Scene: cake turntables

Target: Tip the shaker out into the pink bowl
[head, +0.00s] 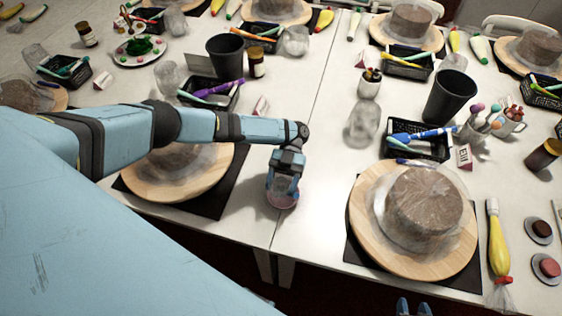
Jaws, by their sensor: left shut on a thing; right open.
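My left gripper (284,180) points down over the front of the table between two cake stations. It is shut on a clear vessel with a pinkish lower part (283,201), which I take for the shaker; the fingers hide much of it. I cannot make out a separate pink bowl; it may be hidden by the gripper or my arm. I cannot tell whether the vessel touches the table. Two blue fingertips of my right gripper (413,308) show apart at the bottom edge, below the right turntable, with nothing visible between them.
A wooden turntable with a wrapped cake (425,203) stands right; another turntable (205,185) is partly behind my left arm. A clear jar (363,122), black cup (449,97) and tool basket (431,148) stand beyond. A yellow piping bag (497,245) lies right. The table's middle strip is clear.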

